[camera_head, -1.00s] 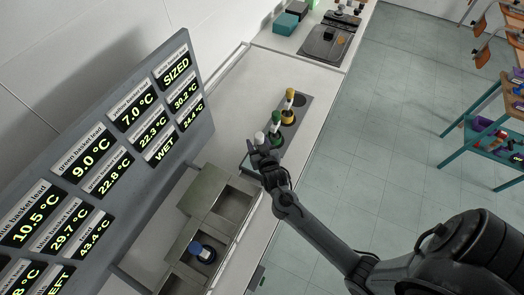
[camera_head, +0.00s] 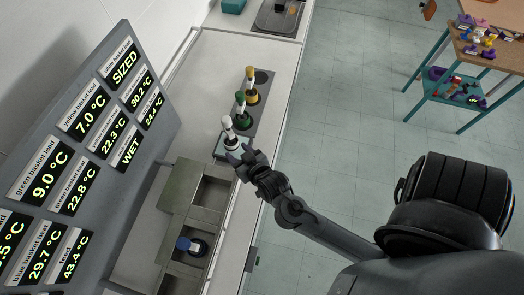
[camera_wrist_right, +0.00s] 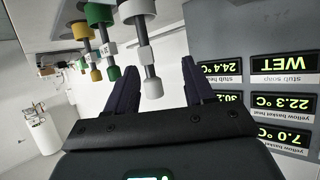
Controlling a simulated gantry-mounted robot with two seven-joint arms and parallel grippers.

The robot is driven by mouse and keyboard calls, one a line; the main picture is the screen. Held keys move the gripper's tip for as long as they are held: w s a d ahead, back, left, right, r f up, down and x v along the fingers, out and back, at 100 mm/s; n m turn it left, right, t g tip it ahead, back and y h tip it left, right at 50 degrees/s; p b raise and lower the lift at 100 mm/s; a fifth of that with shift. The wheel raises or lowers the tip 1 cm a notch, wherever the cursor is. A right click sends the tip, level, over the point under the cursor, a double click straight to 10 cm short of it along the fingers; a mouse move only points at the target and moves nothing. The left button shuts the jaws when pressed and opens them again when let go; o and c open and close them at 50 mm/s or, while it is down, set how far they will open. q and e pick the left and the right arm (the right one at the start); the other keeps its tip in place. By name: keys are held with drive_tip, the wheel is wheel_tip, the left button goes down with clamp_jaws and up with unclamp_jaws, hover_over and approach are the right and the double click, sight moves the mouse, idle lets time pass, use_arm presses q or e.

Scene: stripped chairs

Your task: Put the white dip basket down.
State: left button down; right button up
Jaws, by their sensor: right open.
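The white dip basket (camera_head: 227,123) stands upright, or nearly so, at the near end of the dark holder strip (camera_head: 263,76) in the head view. Its white top, grey shaft and white end also show in the wrist view (camera_wrist_right: 152,86). My right gripper (camera_head: 239,156) is open just in front of it. In the wrist view the basket's end shows between the two spread fingers (camera_wrist_right: 160,66), and I see no finger closed on it. The exact gap to the fingers is unclear. My left gripper is not in view.
A green basket (camera_head: 240,103) and a yellow basket (camera_head: 251,82) stand behind in the row. Nearer are open metal tanks (camera_head: 208,195), with a blue-topped basket (camera_head: 184,244) in one. A tilted readout board (camera_head: 95,120) borders the left. The counter beyond the row has clear room.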

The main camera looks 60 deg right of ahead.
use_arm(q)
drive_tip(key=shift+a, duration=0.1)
use_arm(e)
drive_tip(key=s+a+n+g+y, duration=0.2)
drive_tip(key=s+a+n+g, duration=0.1)
drive_tip(key=s, duration=0.5)
drive_tip(key=s+a+n+g+y, duration=0.2)
drive_tip(key=s+g, duration=0.3)
drive_tip(key=s, duration=0.3)
drive_tip(key=shift+a+n+g, duration=0.4)
drive_tip(key=shift+a, duration=0.05)
drive_tip(key=shift+w, duration=0.1)
